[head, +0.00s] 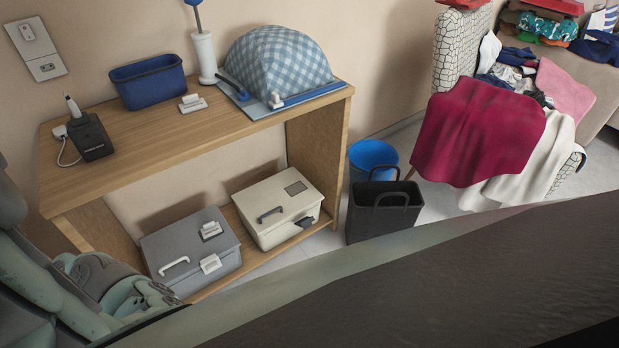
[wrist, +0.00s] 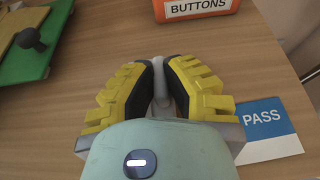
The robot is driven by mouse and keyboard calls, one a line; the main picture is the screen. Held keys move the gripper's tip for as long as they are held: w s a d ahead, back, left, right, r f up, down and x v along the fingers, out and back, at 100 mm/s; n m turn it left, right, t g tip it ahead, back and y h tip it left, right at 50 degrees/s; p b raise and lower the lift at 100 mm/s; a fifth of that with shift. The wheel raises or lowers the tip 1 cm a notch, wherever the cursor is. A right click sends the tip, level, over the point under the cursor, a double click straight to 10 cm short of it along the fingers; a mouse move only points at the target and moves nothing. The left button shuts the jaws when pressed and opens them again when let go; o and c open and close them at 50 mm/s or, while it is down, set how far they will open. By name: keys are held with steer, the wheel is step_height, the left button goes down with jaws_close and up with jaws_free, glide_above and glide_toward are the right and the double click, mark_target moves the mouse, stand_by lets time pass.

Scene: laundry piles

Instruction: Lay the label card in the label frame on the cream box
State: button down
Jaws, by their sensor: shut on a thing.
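My gripper (wrist: 161,85) shows in the wrist view, its yellow and black fingers shut on a small pale grey piece (wrist: 161,78). The fingers hide most of this piece, and I cannot tell whether it belongs to the label card. A blue and white card marked "PASS" (wrist: 268,142) lies on the wood to the right of my gripper, partly cut off by it. The cream box (head: 266,232) stands on the low shelf in the head view. A small dark rectangle (head: 295,188) on its lid may be the label frame.
In the wrist view, an orange container marked "BUTTONS" (wrist: 197,8) is ahead on the wooden surface (wrist: 60,130), and a green board (wrist: 28,62) is at left. In the head view, a grey box (head: 190,250) stands left of the cream box and a black basket (head: 384,208) to its right.

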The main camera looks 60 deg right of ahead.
steer(key=shift+d+f+b, duration=0.1)
steer(key=shift+f+b, duration=0.15)
steer(key=shift+b, duration=0.05)
steer(key=c, duration=1.1)
jaws_free()
steer(key=shift+r, duration=0.1)
